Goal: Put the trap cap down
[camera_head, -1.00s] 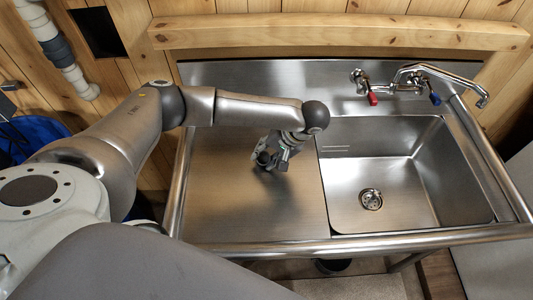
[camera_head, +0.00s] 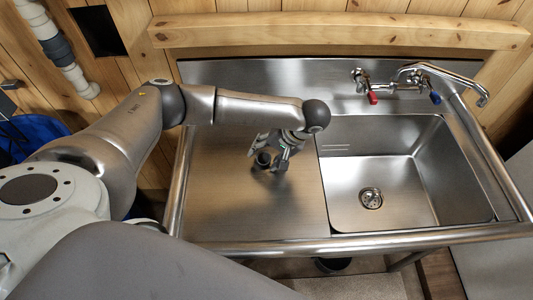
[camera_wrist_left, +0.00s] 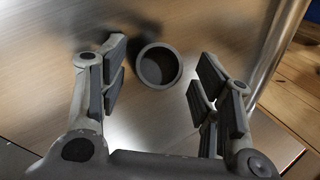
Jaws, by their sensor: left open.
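The trap cap (camera_wrist_left: 158,66) is a grey, round, hollow cup with its open side facing up. It stands on the steel drainboard left of the sink basin. In the head view it shows as a small dark round shape (camera_head: 262,159) beside my fingers. My left gripper (camera_wrist_left: 158,80) is open, with one finger pair on each side of the cap and a visible gap on both sides. In the head view my left gripper (camera_head: 271,164) is low over the drainboard. My right gripper is not in view.
The sink basin (camera_head: 400,185) with its drain lies to the right of the gripper. A faucet (camera_head: 410,82) with red and blue handles stands behind it. The drainboard (camera_head: 225,205) around the cap is clear. A raised steel rim (camera_head: 370,242) runs along the front.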

